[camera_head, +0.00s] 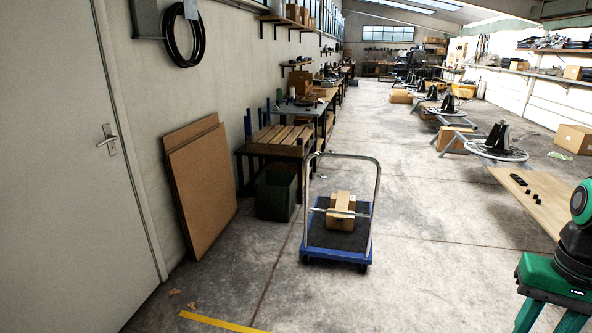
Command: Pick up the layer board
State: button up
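Large flat brown boards (205,195), which look like layer boards of cardboard, lean upright and tilted against the left wall. At least two are stacked, the rear one showing as a strip along the top and left. Their lower edges rest on the concrete floor. A light wooden board or tabletop (548,208) lies flat at the right, with small black items on it. Part of my green and black arm shows at the right edge, far from the leaning boards.
A blue platform trolley (336,252) with a carton (341,208) stands mid-floor. A dark green bin (275,193) and a slatted wooden bench (278,137) stand right of the boards. A closed door (70,150) is at left. The floor before the boards is mostly clear.

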aim_at(342, 202)
jog(key=u, duration=0.05)
jog(key=i, duration=3.85)
jog(key=z, duration=0.2)
